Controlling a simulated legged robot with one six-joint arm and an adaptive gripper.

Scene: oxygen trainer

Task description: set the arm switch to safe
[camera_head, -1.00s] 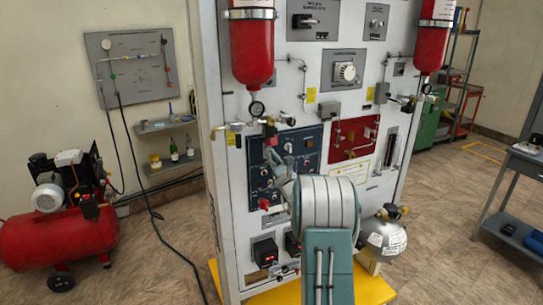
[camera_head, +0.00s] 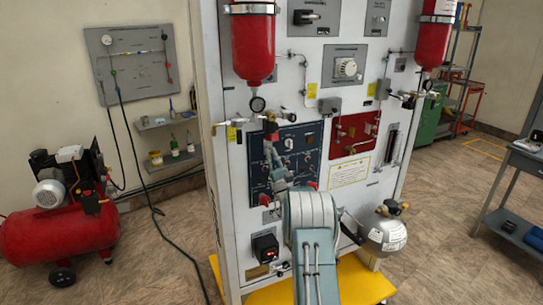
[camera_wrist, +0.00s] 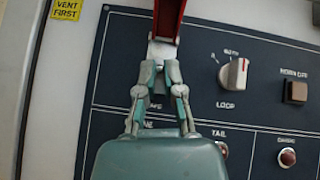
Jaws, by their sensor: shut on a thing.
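The blue-black control panel (camera_wrist: 250,120) fills most of the wrist view and also shows in the head view (camera_head: 303,140). My gripper (camera_wrist: 160,62) is at its upper left, with its fingertips closed around a small pale metal piece (camera_wrist: 161,49), seemingly the arm switch lever. A red switch guard (camera_wrist: 168,20) stands raised just above the fingertips. A label ending in "AFE" shows below the tips, partly hidden by my fingers. The exact position of the lever is hidden. In the head view my gripper (camera_head: 270,137) is small, at the panel's upper left.
A white LOOP knob (camera_wrist: 233,74) and a brown square button (camera_wrist: 296,91) are right of my gripper. A yellow "vent first" label (camera_wrist: 66,9) is at upper left. Red cylinders (camera_head: 253,48) hang above. A silver sphere (camera_head: 384,235) is low at right.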

